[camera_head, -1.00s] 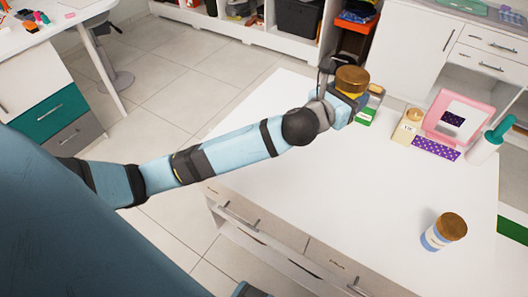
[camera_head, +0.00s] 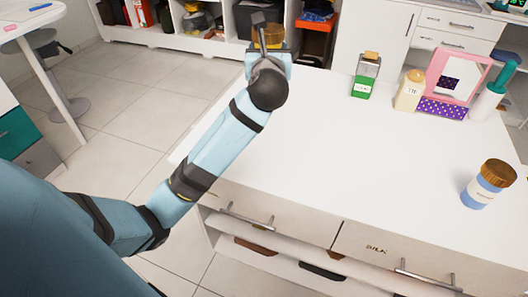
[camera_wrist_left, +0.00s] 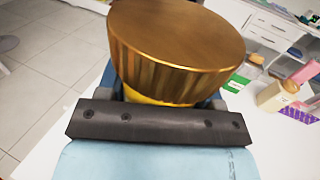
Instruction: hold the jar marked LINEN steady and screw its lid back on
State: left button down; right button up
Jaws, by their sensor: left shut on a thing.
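My left gripper (camera_head: 268,58) is shut on a jar with a wide gold lid (camera_head: 272,36), over the far left part of the white table (camera_head: 330,150). In the left wrist view, the gold lid (camera_wrist_left: 175,50) fills the upper middle, with a strip of yellow jar body (camera_wrist_left: 155,98) below it. Its label is hidden, and I cannot tell how tight the lid is. A second jar, blue and white with a brown-gold lid (camera_head: 497,172), stands upright at the table's right. Its label (camera_head: 482,190) is too small to read. My right gripper is out of view.
A green bottle (camera_head: 364,80), a cream bottle (camera_head: 409,92), a pink-framed mirror (camera_head: 456,75), a purple dotted box (camera_head: 442,108) and a teal-topped bottle (camera_head: 493,92) stand along the back. The table's middle is clear. Drawers (camera_head: 270,212) line its front.

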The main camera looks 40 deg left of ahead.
pick_arm(q)
jog(key=shift+s+a+f+y, duration=0.2)
jog(key=shift+s+a+y, duration=0.1)
jog(key=shift+a, duration=0.1)
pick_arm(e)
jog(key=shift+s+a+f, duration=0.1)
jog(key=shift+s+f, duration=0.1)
pick_arm(q)
jog(key=shift+w, duration=0.1)
jog(key=shift+d+f, duration=0.1)
jog(key=shift+f, duration=0.05)
notch_tip(320, 180, down, 5)
jog(key=shift+f+b, duration=0.15)
jog(key=shift+b, duration=0.85)
notch_tip(320, 180, down, 10)
jog(key=b, duration=0.3)
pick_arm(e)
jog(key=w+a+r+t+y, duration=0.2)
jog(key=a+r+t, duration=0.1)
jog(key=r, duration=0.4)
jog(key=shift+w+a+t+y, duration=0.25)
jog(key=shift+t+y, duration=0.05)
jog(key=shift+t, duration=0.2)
pick_arm(q)
jog(key=shift+f, duration=0.1)
